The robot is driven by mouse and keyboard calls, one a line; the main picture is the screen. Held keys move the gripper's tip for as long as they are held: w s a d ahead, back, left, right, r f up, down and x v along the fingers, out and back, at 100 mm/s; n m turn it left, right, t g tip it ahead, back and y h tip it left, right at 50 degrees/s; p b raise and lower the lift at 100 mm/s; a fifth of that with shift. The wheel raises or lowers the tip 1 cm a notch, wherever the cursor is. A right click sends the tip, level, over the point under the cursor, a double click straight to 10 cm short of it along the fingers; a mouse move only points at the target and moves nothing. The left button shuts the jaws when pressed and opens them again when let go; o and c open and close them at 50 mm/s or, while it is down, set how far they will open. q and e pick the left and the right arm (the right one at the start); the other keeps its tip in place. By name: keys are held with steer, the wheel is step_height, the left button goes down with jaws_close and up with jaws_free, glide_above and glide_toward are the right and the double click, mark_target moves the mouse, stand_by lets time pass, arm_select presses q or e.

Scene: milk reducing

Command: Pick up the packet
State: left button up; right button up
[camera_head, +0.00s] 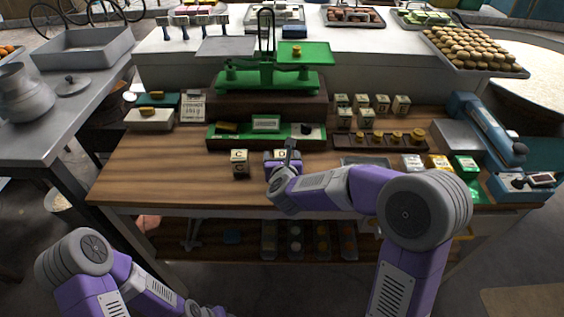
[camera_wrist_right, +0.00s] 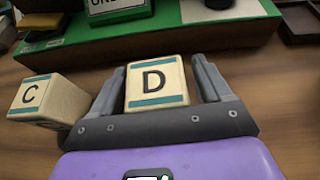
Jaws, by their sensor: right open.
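A small cream packet marked D with teal bands (camera_wrist_right: 157,82) stands upright on the wooden table between the fingers of my right gripper (camera_wrist_right: 160,68). The fingers are open, one on each side of the packet. In the head view only the top of packet D (camera_head: 281,154) shows clearly; my right wrist hides part of it. A similar packet marked C (camera_wrist_right: 45,100) stands just left of the gripper; it also shows in the head view (camera_head: 239,163). My left arm is at the lower left of the head view, its gripper out of sight.
A green tray with a sign (camera_head: 265,124) lies right behind the packets. A green balance scale (camera_head: 266,78) stands on a block farther back. More lettered packets (camera_head: 372,104) stand at the back right. The wooden table (camera_head: 160,165) is clear to the left.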

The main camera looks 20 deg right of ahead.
steer(key=c, duration=1.1)
